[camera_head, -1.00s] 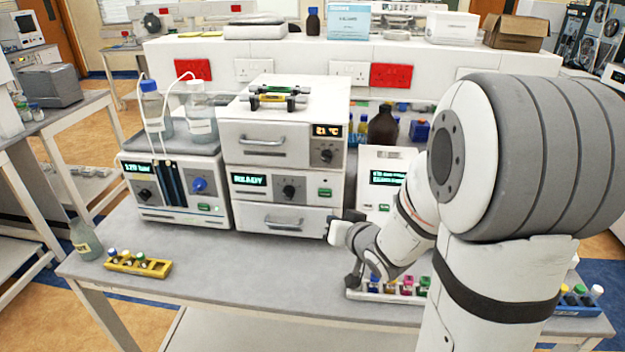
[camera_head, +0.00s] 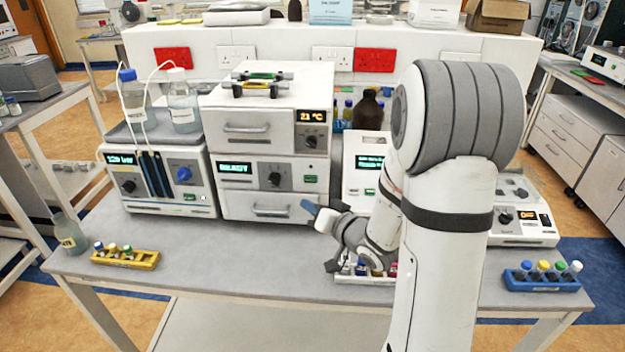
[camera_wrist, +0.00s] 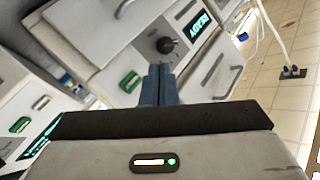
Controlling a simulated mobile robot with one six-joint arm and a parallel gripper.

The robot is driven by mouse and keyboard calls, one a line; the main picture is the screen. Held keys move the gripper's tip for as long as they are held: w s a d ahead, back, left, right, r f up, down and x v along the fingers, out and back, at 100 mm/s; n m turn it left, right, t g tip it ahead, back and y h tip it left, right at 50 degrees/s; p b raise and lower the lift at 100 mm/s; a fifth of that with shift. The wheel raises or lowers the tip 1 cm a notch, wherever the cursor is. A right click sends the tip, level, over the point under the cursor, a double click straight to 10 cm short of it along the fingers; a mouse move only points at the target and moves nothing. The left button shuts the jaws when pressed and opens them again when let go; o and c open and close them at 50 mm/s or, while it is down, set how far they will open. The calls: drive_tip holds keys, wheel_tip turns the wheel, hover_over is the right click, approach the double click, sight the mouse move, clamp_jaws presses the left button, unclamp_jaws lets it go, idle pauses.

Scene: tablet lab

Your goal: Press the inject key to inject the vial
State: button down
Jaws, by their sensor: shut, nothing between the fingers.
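The middle unit of the white stack (camera_head: 258,176) has a lit display reading READY, a black knob and a green key (camera_head: 310,178). I cannot read the key's label. My gripper (camera_head: 308,207) is shut and empty, its blue fingertips in front of the stack's lower right, below that key. In the wrist view the shut fingers (camera_wrist: 158,78) point at the stack's front, near the black knob (camera_wrist: 166,45). The green key (camera_wrist: 130,82) shows just left of the fingertips; I see no clear contact. No vial shows at the stack's front; any inside is hidden.
A pump unit (camera_head: 155,178) with bottles on top stands left of the stack. A white instrument (camera_head: 361,165) stands right, partly behind my arm. Vial racks are yellow (camera_head: 145,260), blue (camera_head: 541,284) and white (camera_head: 352,280), the white one under my gripper.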

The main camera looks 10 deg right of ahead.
approach(305, 180)
drive_tip(key=w+a, duration=0.3)
drive_tip(key=w, duration=0.1)
drive_tip(key=shift+s+a+f+p, duration=0.15)
drive_tip(key=shift+f+p, duration=0.15)
drive_tip(key=shift+f, duration=0.15)
drive_tip(key=shift+w, duration=0.2)
idle(1.4)
drive_tip(key=shift+w, duration=0.3)
drive_tip(key=shift+w+d, duration=0.25)
drive_tip(key=shift+w, duration=0.1)
idle(0.6)
drive_tip(key=shift+s, duration=0.15)
drive_tip(key=shift+s+a, duration=0.25)
drive_tip(key=shift+s, duration=0.35)
